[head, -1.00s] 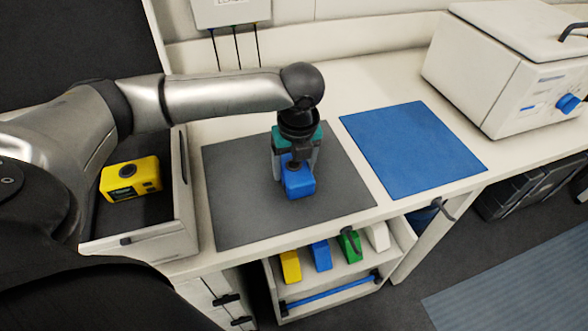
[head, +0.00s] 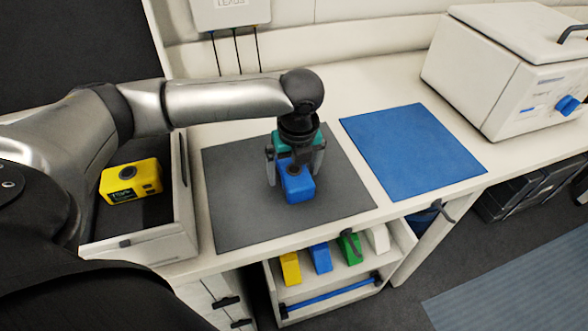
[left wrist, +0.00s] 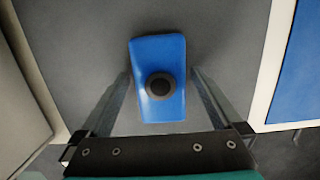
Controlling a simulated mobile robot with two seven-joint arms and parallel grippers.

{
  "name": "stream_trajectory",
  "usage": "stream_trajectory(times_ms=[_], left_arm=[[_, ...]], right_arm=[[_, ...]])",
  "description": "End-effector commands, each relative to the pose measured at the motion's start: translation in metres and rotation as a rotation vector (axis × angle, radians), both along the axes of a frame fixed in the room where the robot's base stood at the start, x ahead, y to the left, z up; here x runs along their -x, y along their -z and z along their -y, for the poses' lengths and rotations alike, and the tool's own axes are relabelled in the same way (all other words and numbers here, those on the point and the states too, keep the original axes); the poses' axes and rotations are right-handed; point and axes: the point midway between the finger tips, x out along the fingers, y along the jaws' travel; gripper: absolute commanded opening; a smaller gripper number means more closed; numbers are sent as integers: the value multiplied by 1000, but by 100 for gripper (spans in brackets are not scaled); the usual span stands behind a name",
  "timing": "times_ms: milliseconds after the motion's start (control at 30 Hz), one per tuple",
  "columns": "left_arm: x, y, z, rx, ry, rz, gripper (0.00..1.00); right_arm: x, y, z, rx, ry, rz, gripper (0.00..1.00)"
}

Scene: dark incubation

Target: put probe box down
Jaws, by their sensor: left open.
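The probe box is most likely the blue box (head: 297,187) with a dark round knob on top. It rests on the dark grey mat (head: 235,215) on the bench. My left gripper (head: 296,172) is directly above it with its fingers spread to either side. In the left wrist view the blue box (left wrist: 158,78) lies between the open fingers (left wrist: 158,95), with gaps on both sides. My right gripper is not in view.
A blue mat (head: 412,150) lies bare to the right. A white lidded machine (head: 500,75) stands at the back right. A yellow box (head: 131,181) sits in an open drawer at left. A lower pull-out shelf (head: 335,275) holds several coloured blocks.

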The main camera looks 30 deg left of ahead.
Motion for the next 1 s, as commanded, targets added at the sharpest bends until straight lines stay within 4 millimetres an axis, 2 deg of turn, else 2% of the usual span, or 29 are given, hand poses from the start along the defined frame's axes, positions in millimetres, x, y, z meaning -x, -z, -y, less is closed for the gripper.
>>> stream_trajectory(times_ms=[167, 400, 600, 767, 1000], left_arm=[[1, -27, 3, 0, 1, 5, 100], [6, -80, 9, 0, 0, 5, 100], [10, -110, 13, 1, -1, 2, 100], [11, -119, 14, 0, -1, 2, 100], [11, -120, 14, 0, -1, 0, 100]], right_arm=[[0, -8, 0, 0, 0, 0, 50], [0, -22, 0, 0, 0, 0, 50], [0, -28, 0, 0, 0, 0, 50], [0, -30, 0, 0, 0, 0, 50], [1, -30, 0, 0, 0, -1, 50]])
